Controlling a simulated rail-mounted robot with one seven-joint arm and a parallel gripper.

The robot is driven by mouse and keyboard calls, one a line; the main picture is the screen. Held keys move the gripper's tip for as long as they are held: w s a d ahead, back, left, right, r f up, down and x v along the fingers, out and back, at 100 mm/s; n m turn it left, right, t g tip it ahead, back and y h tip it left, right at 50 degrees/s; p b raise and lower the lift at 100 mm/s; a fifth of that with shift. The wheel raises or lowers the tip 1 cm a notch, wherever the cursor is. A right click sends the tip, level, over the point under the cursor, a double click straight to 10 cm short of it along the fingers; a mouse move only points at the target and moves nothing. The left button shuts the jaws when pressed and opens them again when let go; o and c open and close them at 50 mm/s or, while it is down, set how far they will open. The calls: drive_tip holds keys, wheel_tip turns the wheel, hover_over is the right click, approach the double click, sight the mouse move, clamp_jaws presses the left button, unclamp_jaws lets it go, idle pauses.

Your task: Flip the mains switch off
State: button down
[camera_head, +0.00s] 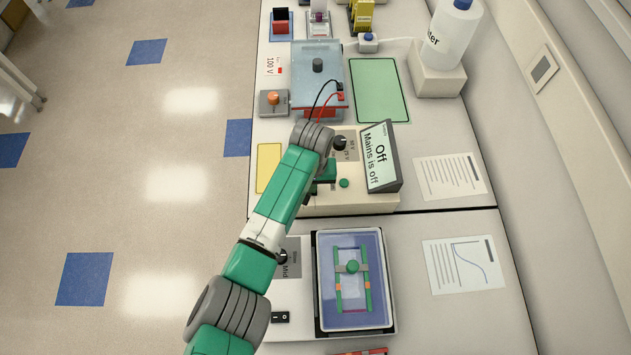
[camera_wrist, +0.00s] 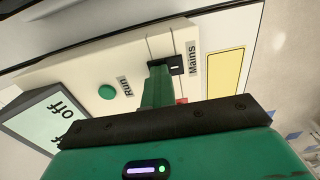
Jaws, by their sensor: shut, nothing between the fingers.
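The mains switch (camera_wrist: 177,65) is a small black rocker beside the "Mains" label in the wrist view. In the head view my arm hides it. It sits on a cream power unit (camera_head: 350,203), whose tilted display (camera_head: 381,158) reads "Off" and "Mains is off". My gripper (camera_wrist: 158,80) is shut and empty, with its green fingers right beside the switch. I cannot tell whether they touch it. A round green Run button (camera_wrist: 107,92) lies left of the fingers and also shows in the head view (camera_head: 344,183).
A blue-lidded tank (camera_head: 318,68) with red and black leads stands behind the unit. A tray device (camera_head: 352,235) with its own rocker switch (camera_head: 280,317) is in front. A yellow pad (camera_head: 269,167) lies left, and papers (camera_head: 450,176) lie right.

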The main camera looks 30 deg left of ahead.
drive_tip(key=shift+s+a+f, duration=0.3)
drive_tip(key=shift+f, duration=0.2)
drive_tip(key=r+p, duration=0.1)
drive_tip(key=r, duration=0.1)
drive_tip(key=r+p, duration=0.4)
drive_tip(key=shift+w+d+r, duration=0.1)
drive_tip(key=shift+w+d, duration=0.2)
wheel_tip(320, 180, up, 9)
drive_tip(key=shift+w+d+b, duration=0.2)
drive_tip(key=shift+d+b, duration=0.05)
drive_tip(key=shift+b, duration=0.15)
